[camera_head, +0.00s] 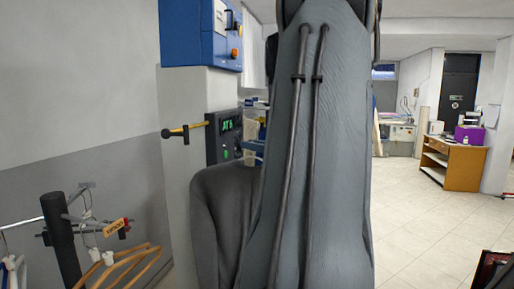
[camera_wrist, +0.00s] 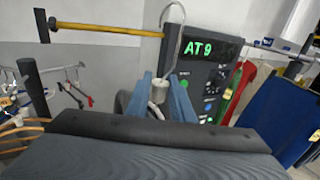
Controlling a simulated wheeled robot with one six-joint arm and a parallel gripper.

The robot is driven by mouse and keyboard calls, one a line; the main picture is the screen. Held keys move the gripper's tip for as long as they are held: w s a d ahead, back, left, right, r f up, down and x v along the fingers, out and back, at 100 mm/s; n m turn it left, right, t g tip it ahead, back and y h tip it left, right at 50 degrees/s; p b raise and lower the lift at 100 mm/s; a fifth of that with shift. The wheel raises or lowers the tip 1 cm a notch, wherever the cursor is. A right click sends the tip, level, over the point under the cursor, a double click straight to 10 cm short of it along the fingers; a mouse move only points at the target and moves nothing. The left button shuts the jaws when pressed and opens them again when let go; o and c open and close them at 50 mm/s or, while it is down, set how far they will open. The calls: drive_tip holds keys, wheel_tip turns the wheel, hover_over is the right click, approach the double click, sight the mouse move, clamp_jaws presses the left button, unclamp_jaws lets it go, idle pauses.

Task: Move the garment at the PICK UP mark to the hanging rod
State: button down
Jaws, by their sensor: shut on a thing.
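My gripper (camera_wrist: 160,90) has blue-grey fingers shut around the pale neck of a hanger, seen in the wrist view. The hanger's metal hook (camera_wrist: 172,28) rises above the fingers, free of any rod. I cannot tell which bar is the hanging rod. No PICK UP mark is readable.
A control panel (camera_wrist: 200,75) with green display stands behind the hanger. Red, green and blue garments (camera_wrist: 280,115) hang at right. A black-post rack (camera_head: 62,240) with wooden hangers stands at left, and a blue box (camera_head: 200,35) is on the wall.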

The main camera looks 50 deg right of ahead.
drive_tip(key=w+a+b, duration=0.1)
drive_tip(key=w+a, duration=0.4)
drive_tip(key=w, duration=0.8)
drive_tip(key=shift+a+b, duration=0.15)
drive_tip(key=shift+b, duration=0.2)
idle(0.8)
idle(0.5)
drive_tip(key=shift+w+a+m+h+b, duration=0.25)
drive_tip(key=shift+w+m+h+b, duration=0.25)
drive_tip(key=shift+b, duration=0.5)
drive_tip(key=shift+h, duration=0.5)
drive_tip(key=shift+w+a+b, duration=0.4)
drive_tip(key=shift+w+b, duration=0.2)
drive_tip(key=shift+w, duration=0.3)
drive_tip(key=shift+w+a+b, duration=0.4)
drive_tip(key=shift+w+b, duration=0.15)
drive_tip(key=shift+w, duration=0.35)
drive_tip(key=shift+w+a+b, duration=0.4)
drive_tip(key=shift+w+b, duration=0.2)
drive_tip(key=shift+w, duration=0.3)
drive_tip(key=shift+r, duration=0.1)
drive_tip(key=shift+f, duration=0.2)
